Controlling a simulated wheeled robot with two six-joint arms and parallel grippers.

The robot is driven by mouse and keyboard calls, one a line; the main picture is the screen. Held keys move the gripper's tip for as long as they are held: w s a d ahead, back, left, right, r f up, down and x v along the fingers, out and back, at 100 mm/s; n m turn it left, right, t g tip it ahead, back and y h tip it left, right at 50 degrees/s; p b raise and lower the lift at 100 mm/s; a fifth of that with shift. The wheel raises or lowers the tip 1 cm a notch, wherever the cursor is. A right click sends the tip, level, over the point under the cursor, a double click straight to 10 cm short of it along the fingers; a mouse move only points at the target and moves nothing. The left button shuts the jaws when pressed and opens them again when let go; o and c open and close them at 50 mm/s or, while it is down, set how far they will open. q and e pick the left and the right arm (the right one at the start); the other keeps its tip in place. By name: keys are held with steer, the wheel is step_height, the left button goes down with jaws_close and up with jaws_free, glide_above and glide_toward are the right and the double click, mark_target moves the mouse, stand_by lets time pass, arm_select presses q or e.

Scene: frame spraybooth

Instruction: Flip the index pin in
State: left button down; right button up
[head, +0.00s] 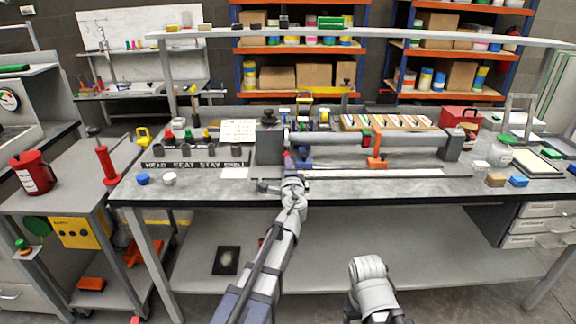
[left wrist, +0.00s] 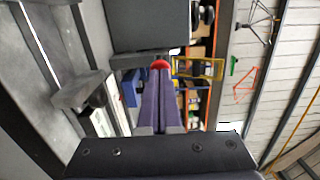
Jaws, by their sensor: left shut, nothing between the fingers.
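A frame fixture stands on the bench, with a grey headstock block (head: 269,145) at its left end and a long grey tube (head: 340,139) running to the right. In the left wrist view a red round knob (left wrist: 160,64) shows just beyond my fingertips, beside the dark grey block (left wrist: 150,25). It may be the index pin's end; its shaft is hidden. My left gripper (head: 288,160) is shut and empty at the block's front right side. Its closed purple fingers (left wrist: 159,82) point at the knob; I cannot tell whether they touch it.
An orange clamp (head: 377,150) holds the tube further right. A pale rail (head: 385,171) lies along the bench front. Small cups and coloured caps stand left of the block. A blue cap (head: 143,178) and a white cap (head: 169,179) sit near the front edge.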

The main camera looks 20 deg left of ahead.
arm_select(q)
steer(key=shift+w, duration=0.1)
steer(key=shift+x, duration=1.05)
steer(key=shift+r, duration=0.1)
steer(key=v, duration=1.4)
steer(key=shift+s, duration=0.25)
steer(key=shift+d, duration=0.15)
